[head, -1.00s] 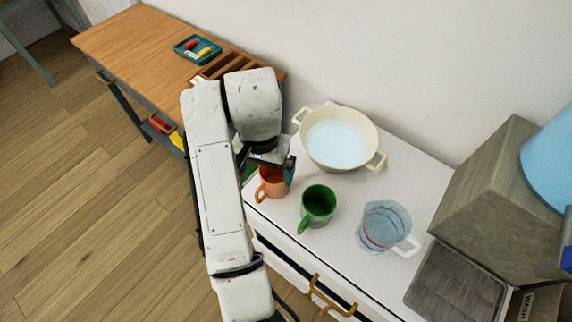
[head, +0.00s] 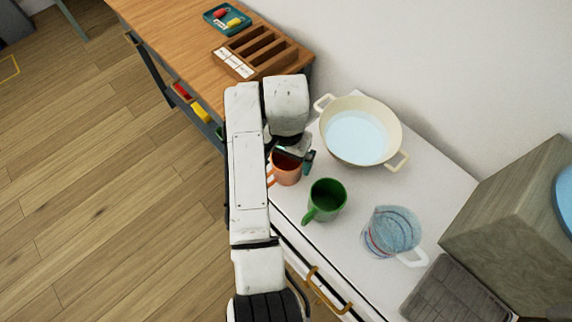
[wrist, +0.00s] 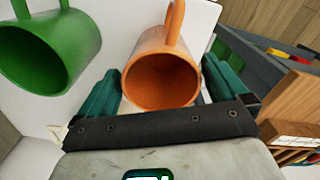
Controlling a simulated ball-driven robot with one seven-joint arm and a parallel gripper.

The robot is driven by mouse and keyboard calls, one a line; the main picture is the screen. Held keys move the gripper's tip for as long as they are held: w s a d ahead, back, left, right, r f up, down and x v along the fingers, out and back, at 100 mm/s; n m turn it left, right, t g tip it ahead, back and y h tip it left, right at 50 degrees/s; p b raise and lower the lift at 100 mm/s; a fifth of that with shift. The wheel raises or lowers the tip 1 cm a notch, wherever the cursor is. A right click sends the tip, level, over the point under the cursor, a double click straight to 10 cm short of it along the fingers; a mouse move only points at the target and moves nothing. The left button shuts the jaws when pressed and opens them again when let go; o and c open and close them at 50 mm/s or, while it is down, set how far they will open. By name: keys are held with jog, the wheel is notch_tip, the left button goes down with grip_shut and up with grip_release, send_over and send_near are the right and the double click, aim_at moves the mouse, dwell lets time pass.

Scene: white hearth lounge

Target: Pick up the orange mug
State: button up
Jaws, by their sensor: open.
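The orange mug (head: 287,171) stands on the white cabinet top near its left end, partly hidden by my arm in the head view. In the wrist view the orange mug (wrist: 160,75) shows its open mouth, with its handle pointing away at the top. My gripper (wrist: 163,85) is open, with one teal finger on each side of the mug. The gripper (head: 291,158) is over the mug in the head view. I cannot tell whether the fingers touch it.
A green mug (head: 326,199) stands close to the right of the orange mug. A cream pot (head: 394,119) is behind, and a clear measuring jug (head: 392,233) stands further right. A wooden workbench (head: 172,36) with a slotted box (head: 262,53) adjoins at the left.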

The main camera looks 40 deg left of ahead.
jog(key=shift+f, duration=1.25)
jog(key=shift+c, duration=0.5)
jog(key=shift+r, duration=0.1)
jog(key=c, duration=1)
jog(key=shift+r, duration=0.6)
jog(key=s+r+p, duration=0.2)
jog(key=s+r, duration=0.2)
jog(key=s+r+p, duration=0.3)
jog(key=s+r, duration=0.1)
jog(key=s, duration=0.1)
jog(key=s+r+p, duration=0.3)
jog(key=s, duration=0.2)
jog(key=shift+d+r, duration=0.2)
jog(key=shift+r, duration=0.2)
